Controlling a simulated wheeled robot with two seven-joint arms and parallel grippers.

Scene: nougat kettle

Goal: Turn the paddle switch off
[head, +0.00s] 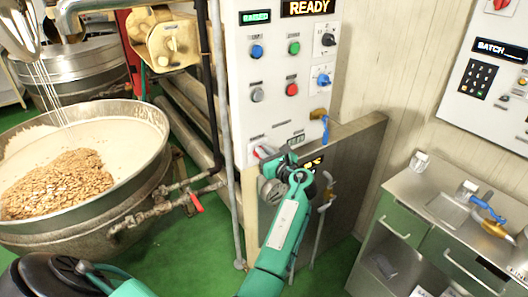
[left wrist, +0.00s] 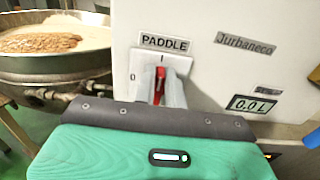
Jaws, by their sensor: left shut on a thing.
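The paddle switch (left wrist: 160,76) is a red handle on a white plate under a PADDLE label (left wrist: 165,42) in the left wrist view. Its handle stands about upright, toward the I mark; the 0 mark is at its left. In the head view the switch (head: 261,150) is low on the white control panel (head: 270,110), partly hidden by my gripper. My left gripper (head: 273,161) is shut on the red handle, with a finger on each side of it. The fingers also show in the left wrist view (left wrist: 163,88). My right gripper is not in view.
A large kettle (head: 75,235) of white mass and nuts stands at left, with pipes (head: 150,215) and a red valve lever (head: 195,202) beside it. A grey vertical pipe (head: 222,120) runs left of the panel. A blue-handled valve (head: 325,127) sits to its right. A green cabinet (head: 440,235) stands at right.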

